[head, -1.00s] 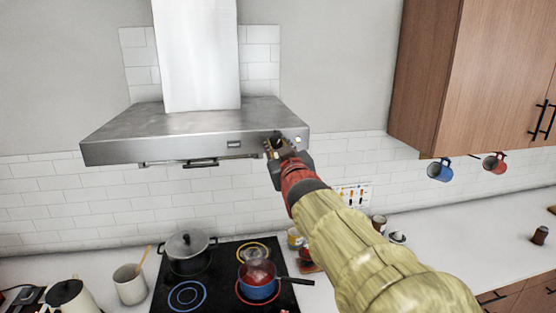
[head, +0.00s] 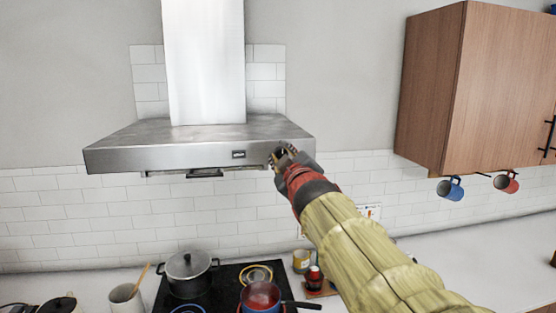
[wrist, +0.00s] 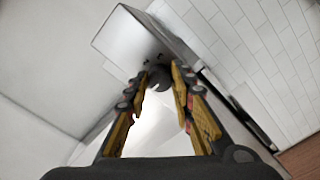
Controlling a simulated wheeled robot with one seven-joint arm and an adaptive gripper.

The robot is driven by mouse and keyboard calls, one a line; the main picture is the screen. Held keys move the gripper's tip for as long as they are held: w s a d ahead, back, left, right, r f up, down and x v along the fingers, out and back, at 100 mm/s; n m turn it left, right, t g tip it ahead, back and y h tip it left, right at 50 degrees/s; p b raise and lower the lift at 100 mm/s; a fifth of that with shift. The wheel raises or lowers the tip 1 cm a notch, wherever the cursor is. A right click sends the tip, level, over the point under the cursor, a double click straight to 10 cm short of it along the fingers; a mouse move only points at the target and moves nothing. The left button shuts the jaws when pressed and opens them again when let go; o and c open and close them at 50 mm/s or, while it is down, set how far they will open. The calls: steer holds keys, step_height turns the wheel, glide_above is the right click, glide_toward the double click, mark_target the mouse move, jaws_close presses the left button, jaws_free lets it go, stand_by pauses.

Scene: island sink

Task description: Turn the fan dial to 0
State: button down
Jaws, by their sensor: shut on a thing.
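The steel range hood (head: 200,157) hangs on the tiled wall, with a small dark display (head: 238,154) on its front face. My gripper (head: 285,153) is at the right end of that front face. In the wrist view, a round dark fan dial (wrist: 158,76) sits between the fingertips of my gripper (wrist: 159,78), which is shut on it. My gripper hides the dial in the head view. I cannot read the dial's marking or setting.
Below the hood, a lidded pot (head: 188,270) and a red-filled blue pan (head: 260,296) stand on the black cooktop (head: 225,283). A wooden cabinet (head: 490,85) with hanging mugs is to the right. The wall beneath the hood is clear.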

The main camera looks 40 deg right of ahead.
stand_by(0.3)
steer(key=c, duration=1.5)
jaws_free()
steer(key=v, duration=1.2)
steer(key=shift+w+f, duration=0.1)
